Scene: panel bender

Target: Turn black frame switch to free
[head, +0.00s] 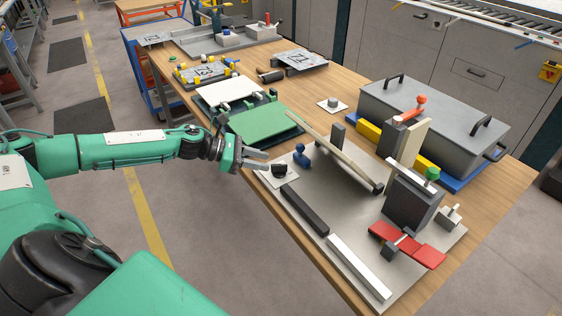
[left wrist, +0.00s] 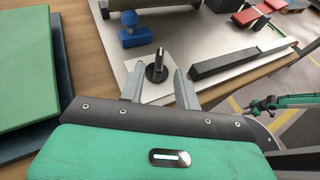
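The black switch (head: 279,170) is a dark knob on a light plate (head: 287,180) at the near left corner of the grey metal board. In the left wrist view the black switch (left wrist: 156,68) stands upright with a pale line on its top. My left gripper (head: 266,160) is open beside it, its fingers pointing toward the knob. In the left wrist view the fingers of my left gripper (left wrist: 157,80) lie on either side of the knob, with gaps showing, not touching it.
A blue knob (head: 300,154) stands just behind the switch plate. A black bar (head: 304,210) and a white bar (head: 358,267) lie along the board's near edge. Green panels (head: 262,128) sit to the left. A large grey box (head: 430,115) stands at the back right.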

